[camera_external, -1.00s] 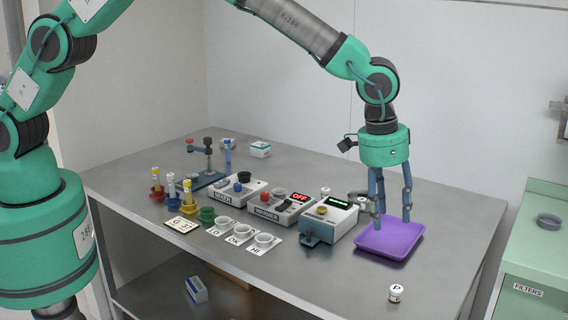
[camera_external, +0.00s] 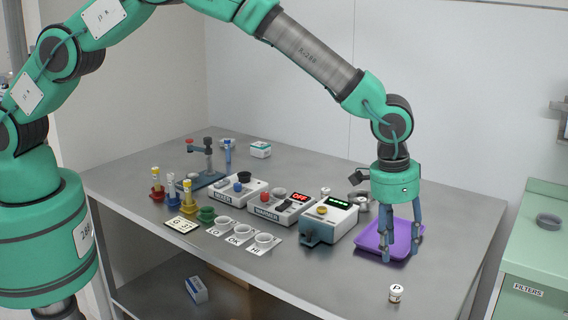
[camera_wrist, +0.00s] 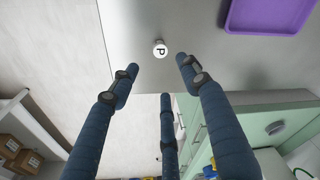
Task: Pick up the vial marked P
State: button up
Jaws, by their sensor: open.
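The vial marked P (camera_external: 396,293) stands upright near the front right edge of the table, with a white cap bearing the letter P. In the wrist view the vial (camera_wrist: 160,48) shows from above, ahead of my spread fingers and touched by none of them. My gripper (camera_external: 402,256) is open and empty. In the external view it hangs pointing down by the purple tray (camera_external: 375,252), behind the vial and above its level.
A warmer (camera_external: 283,208) reading OFF, a device with a green display (camera_external: 330,218), and a row of cups on labelled cards (camera_external: 241,239) stand left of the tray. A green cabinet (camera_external: 537,250) is at the right. The tabletop around the vial is clear.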

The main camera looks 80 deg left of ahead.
send_over(397, 288)
jog(key=s, duration=0.1)
jog(key=shift+f, duration=3.5)
jog(key=shift+f, duration=0.1)
jog(key=shift+w+f+b, duration=0.15)
jog(key=shift+w+f, duration=0.05)
jog(key=shift+f, duration=1.05)
jog(key=shift+w+f+b, duration=0.15)
jog(key=shift+f, duration=1.05)
jog(key=c, duration=1)
